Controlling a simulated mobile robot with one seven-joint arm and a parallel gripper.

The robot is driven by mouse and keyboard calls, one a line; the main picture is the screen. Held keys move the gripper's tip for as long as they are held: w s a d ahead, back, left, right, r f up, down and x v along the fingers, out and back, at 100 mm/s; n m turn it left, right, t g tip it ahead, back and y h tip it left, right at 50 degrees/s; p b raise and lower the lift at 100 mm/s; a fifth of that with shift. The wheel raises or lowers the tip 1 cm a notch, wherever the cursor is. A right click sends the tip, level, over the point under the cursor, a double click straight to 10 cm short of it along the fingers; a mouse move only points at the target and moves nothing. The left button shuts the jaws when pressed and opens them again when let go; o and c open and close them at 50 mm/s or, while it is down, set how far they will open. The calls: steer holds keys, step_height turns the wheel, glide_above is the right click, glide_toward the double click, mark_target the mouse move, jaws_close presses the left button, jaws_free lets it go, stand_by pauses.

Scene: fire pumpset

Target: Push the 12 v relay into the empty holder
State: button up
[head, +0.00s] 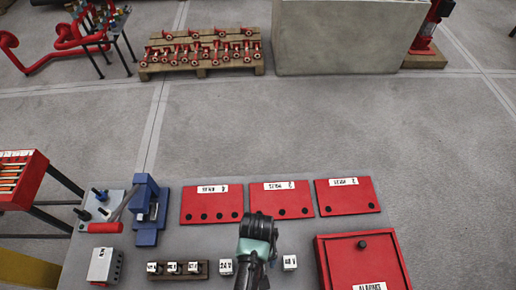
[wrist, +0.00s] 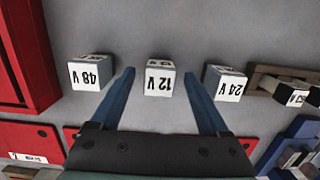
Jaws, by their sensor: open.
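The 12 V relay (wrist: 159,79) is a small pale block with a white label, which reads upside down in the wrist view. It sits on the grey bench top, and my arm hides it in the head view. My gripper (wrist: 159,74) is open, with one blue finger on each side of the relay and a visible gap to both; it appears not to touch it. A brown holder strip (head: 204,272) with relays in it lies to the left in the head view.
The 24 V relay (head: 226,267) and 48 V relay (head: 290,262) stand loose on either side of my gripper. A red box (head: 361,247) is to the right. Red panels (head: 212,204) lie behind. A blue press-like device (head: 149,212) stands behind the strip.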

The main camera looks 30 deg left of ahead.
steer(key=shift+f, duration=0.9)
jaws_close()
